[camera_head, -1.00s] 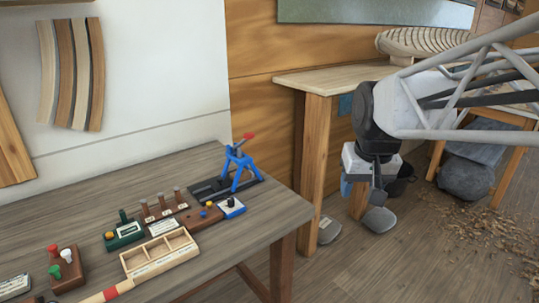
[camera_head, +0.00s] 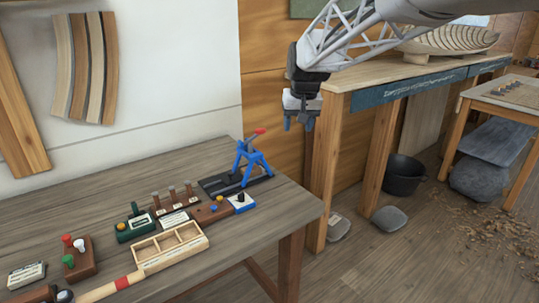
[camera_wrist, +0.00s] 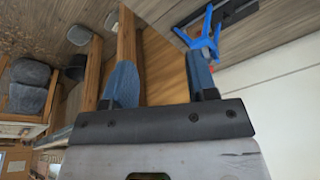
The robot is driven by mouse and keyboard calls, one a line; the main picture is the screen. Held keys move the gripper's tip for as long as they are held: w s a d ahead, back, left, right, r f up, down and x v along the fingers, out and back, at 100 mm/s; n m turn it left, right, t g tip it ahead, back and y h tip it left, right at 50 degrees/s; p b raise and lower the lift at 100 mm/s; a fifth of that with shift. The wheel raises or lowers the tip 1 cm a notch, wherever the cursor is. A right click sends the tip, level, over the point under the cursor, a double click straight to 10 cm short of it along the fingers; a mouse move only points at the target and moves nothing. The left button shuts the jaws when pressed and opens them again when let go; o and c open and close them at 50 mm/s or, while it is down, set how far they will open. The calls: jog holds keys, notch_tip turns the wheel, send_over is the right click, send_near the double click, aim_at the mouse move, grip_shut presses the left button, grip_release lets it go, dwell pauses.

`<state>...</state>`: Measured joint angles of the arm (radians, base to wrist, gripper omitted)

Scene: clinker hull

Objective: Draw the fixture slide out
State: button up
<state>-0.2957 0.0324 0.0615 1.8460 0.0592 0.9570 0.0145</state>
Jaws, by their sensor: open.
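A blue fixture (camera_head: 251,163) with splayed legs and a red-tipped handle (camera_head: 259,132) stands on a dark slotted base (camera_head: 223,183) at the back right of the grey-brown bench. It also shows in the wrist view as a blue frame (camera_wrist: 205,41), upside down, with the dark base (camera_wrist: 238,12) behind it. My gripper (camera_head: 299,122) is open and empty, in the air right of the fixture and a little above it, apart from it. In the wrist view, the gap between my fingers (camera_wrist: 160,77) holds nothing; the fixture appears past the right fingertip.
A wooden sorting tray (camera_head: 171,247), a dark green block (camera_head: 135,229), a row of pegs (camera_head: 172,195) and a blue-white box (camera_head: 241,203) crowd the bench (camera_head: 75,210). A taller wooden bench (camera_head: 350,73) stands close behind my gripper. A black bucket (camera_head: 403,176) is on the floor.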

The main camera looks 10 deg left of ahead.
jog(key=w+a+f+n, duration=0.1)
jog(key=w+a+f, duration=0.2)
jog(key=w+a, duration=0.8)
jog(key=g+h, duration=0.1)
jog(key=g, duration=0.1)
send_over(230, 173)
jog(key=shift+n, duration=0.4)
notch_tip(230, 173, down, 16)
jog(key=shift+w+r, duration=0.1)
jog(key=shift+w, duration=0.05)
jog(key=shift+f, duration=0.25)
jog(key=shift+f, duration=0.1)
jog(key=shift+f, duration=3.8)
